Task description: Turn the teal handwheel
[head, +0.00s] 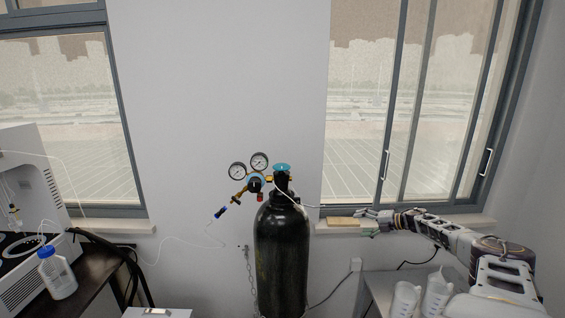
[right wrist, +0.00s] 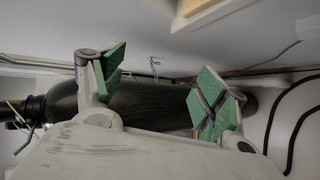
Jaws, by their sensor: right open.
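The teal handwheel (head: 282,168) sits on top of a tall black gas cylinder (head: 281,255) in the middle of the head view. A regulator with two round gauges (head: 248,166) is joined to the valve on its left. My right gripper (head: 365,221) is to the right of the cylinder and lower than the handwheel, apart from it. In the right wrist view its green-padded fingers (right wrist: 160,90) are spread open and empty, with the dark cylinder (right wrist: 150,105) beyond them. The handwheel cannot be made out in the right wrist view. My left gripper is not seen.
A wooden block (head: 343,222) lies on the right window sill near my right gripper. White bottles (head: 405,300) stand on a table at the lower right. A white machine (head: 30,215) and a blue-capped bottle (head: 58,275) stand at left. Thin tubing runs from the regulator.

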